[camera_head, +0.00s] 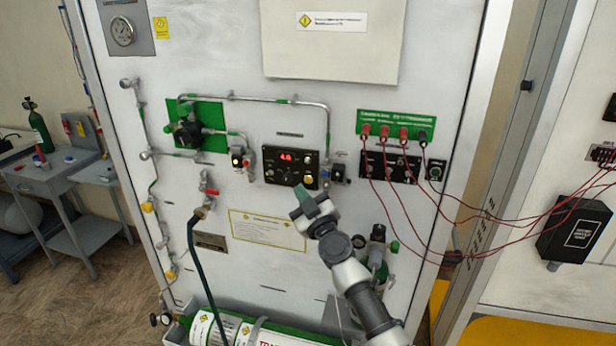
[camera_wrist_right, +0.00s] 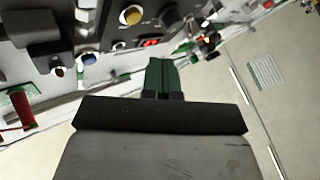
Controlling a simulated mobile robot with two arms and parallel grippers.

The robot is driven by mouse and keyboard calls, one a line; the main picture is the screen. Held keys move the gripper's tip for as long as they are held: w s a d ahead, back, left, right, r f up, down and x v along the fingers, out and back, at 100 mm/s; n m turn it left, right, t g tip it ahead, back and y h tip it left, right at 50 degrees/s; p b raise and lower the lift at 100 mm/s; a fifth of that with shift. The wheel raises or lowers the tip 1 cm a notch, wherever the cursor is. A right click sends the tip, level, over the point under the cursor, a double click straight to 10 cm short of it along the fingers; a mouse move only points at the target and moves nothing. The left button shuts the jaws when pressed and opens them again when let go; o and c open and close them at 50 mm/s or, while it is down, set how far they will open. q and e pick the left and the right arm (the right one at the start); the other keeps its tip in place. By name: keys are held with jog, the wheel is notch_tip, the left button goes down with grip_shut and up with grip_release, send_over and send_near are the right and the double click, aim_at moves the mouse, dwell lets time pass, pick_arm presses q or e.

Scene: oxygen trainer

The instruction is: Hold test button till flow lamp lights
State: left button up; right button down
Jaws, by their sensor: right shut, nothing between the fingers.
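My right gripper (camera_head: 303,196), with green fingers, is shut and empty just below the box's lower right. In the wrist view its fingers (camera_wrist_right: 162,72) are together, with the controls beyond them. My left gripper is out of view.
Pipes and valves (camera_head: 190,130) lie left of the box. Red cables (camera_head: 390,200) hang from sockets at right. A dark hose (camera_head: 200,265) hangs below left, and a cylinder (camera_head: 230,330) lies at the bottom. A gauge fitting (camera_head: 377,234) is beside my right arm.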

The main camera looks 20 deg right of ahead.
jog(key=shift+s+a+p, duration=0.25)
jog(key=shift+s+a, duration=0.1)
jog(key=shift+s, duration=0.2)
jog(key=shift+s+a+p, duration=0.25)
jog(key=shift+s+a, duration=0.05)
jog(key=shift+s, duration=0.2)
jog(key=shift+f, duration=0.1)
